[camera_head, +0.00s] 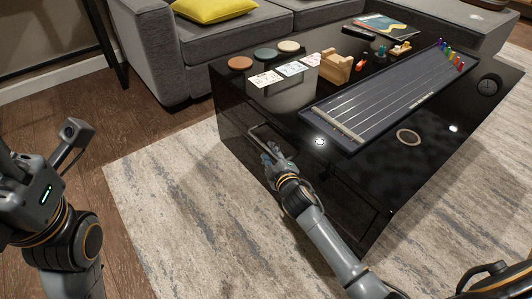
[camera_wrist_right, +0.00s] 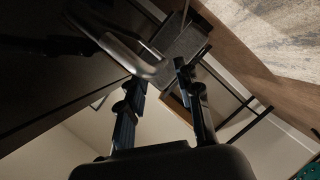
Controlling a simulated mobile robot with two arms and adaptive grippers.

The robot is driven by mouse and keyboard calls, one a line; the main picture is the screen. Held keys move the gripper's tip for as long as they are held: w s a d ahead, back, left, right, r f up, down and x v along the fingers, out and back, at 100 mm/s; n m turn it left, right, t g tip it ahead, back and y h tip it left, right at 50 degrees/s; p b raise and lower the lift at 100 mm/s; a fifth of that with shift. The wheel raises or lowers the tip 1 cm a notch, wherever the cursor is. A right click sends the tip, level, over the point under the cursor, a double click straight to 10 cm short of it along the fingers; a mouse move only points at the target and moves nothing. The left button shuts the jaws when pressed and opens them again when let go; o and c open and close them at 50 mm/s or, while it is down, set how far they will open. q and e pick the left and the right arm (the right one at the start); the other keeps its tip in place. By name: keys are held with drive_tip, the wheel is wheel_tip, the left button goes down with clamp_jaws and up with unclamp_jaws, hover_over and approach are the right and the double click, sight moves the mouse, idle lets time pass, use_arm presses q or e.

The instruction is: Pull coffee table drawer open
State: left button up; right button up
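The black glossy coffee table (camera_head: 390,170) stands in the middle of the head view. A metal bar handle (camera_head: 255,134) is on its front-left face; the drawer front is dark, and I cannot tell whether it stands out at all. My right gripper (camera_head: 268,154) is at the handle. In the right wrist view the silver handle (camera_wrist_right: 122,52) reaches between the spread fingertips of the gripper (camera_wrist_right: 160,76). The fingers are apart, not clearly closed on the bar. My left arm is at the left edge; its fingers do not show.
A long guitar-neck-like board (camera_head: 375,105) with coloured pegs lies on the table. Round coasters (camera_head: 265,54), cards (camera_head: 290,69) and a wooden block (camera_head: 336,67) sit behind it. A grey sofa (camera_head: 235,38) stands behind. The rug (camera_head: 180,200) before the drawer is clear.

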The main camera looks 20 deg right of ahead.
sight(266, 146)
drive_tip(key=shift+b+x, duration=0.85)
drive_tip(key=shift+x, duration=1.35)
clamp_jaws()
